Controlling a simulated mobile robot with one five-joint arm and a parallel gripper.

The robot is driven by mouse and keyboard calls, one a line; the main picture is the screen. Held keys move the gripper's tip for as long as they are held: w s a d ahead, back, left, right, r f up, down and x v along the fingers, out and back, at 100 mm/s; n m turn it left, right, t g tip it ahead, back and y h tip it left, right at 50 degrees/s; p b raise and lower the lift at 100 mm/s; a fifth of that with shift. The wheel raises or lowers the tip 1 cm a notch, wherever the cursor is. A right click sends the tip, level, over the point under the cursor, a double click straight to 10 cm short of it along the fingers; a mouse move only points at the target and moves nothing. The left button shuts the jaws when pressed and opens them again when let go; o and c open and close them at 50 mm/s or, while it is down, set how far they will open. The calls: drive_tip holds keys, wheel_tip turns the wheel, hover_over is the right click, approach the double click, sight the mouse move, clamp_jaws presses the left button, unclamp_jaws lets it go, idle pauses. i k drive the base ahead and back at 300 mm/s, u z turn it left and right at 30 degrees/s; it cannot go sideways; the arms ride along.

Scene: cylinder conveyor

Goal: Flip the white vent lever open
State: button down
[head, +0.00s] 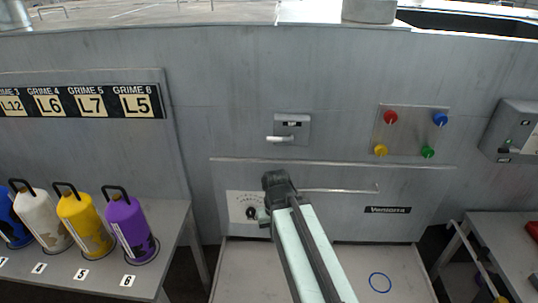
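The white vent lever (280,138) sticks out to the left, roughly level, from a small grey plate (302,122) on the wall, just above the middle of the head view. A small dark slot with a light label shows on the plate above the lever. My arm rises from the bottom of the view to a dark joint just below the lever, apart from it in the picture. My gripper's fingers cannot be made out; the arm hides that area.
Below the lever is a grey panel (405,185) with a long bar handle (340,190) and a dial (251,213). Coloured knobs (390,117) are to the right. A table (175,230) with coloured canisters stands left; another table (495,240) stands right. Wall around the lever is clear.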

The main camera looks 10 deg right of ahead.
sight(291, 139)
drive_tip(key=u, duration=0.05)
drive_tip(key=k, duration=0.5)
drive_tip(key=z, duration=0.2)
drive_tip(key=i, duration=0.85)
drive_tip(key=u, duration=0.3)
drive_tip(key=k, duration=1.3)
drive_tip(key=u, duration=1.75)
drive_tip(key=i, duration=1)
drive_tip(key=z, duration=0.1)
